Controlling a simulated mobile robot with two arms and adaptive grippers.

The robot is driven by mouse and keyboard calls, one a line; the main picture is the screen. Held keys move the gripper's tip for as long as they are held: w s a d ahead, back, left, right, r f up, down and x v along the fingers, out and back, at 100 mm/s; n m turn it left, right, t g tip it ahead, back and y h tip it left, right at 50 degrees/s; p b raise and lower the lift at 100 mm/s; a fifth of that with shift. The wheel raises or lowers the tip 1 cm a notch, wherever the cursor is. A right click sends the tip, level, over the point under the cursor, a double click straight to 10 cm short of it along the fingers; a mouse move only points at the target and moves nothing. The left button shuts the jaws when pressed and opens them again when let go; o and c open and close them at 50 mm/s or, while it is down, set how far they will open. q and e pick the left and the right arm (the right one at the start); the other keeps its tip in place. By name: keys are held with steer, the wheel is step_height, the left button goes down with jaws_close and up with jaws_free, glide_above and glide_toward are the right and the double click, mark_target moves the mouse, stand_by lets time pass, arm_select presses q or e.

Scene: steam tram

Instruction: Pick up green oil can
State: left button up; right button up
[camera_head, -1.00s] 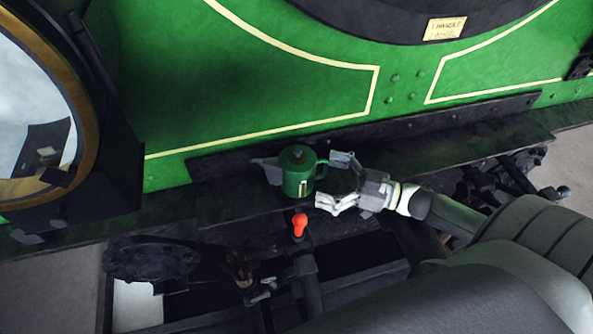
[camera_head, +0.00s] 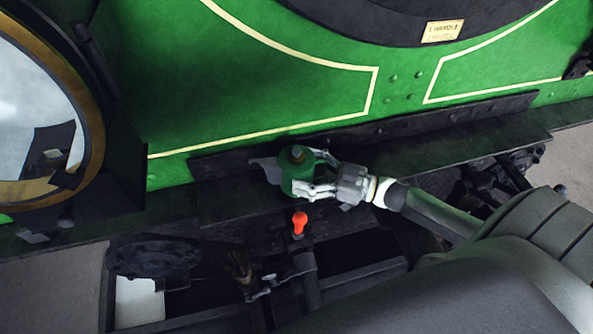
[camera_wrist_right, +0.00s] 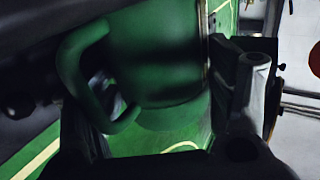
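The green oil can (camera_head: 297,166) stands upright on the dark running board (camera_head: 235,200) beside the green tram side, its spout toward the left. My right gripper (camera_head: 309,172) reaches it from the right, with one finger along the far side and one across the near side. The fingers appear closed against the can body. Part of the can's near side is hidden by a finger. My left gripper is not in view.
A red-knobbed lever (camera_head: 299,219) stands just in front of the can, below my right gripper. A large round lamp (camera_head: 45,110) with a brass rim is at the left. The green tram side (camera_head: 250,90) rises behind. The running board is clear left of the can.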

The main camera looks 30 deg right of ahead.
mark_target(304, 162)
steer(key=c, duration=0.7)
steer(key=shift+c, duration=0.4)
steer(key=shift+r, duration=0.15)
steer(key=shift+r, duration=0.5)
step_height(304, 162, up, 2)
steer(key=shift+s+r, duration=0.1)
steer(key=s+a+r+b, duration=0.1)
steer(key=s+a+r, duration=0.8)
steer(key=a, duration=0.1)
steer(key=shift+a+r, duration=0.3)
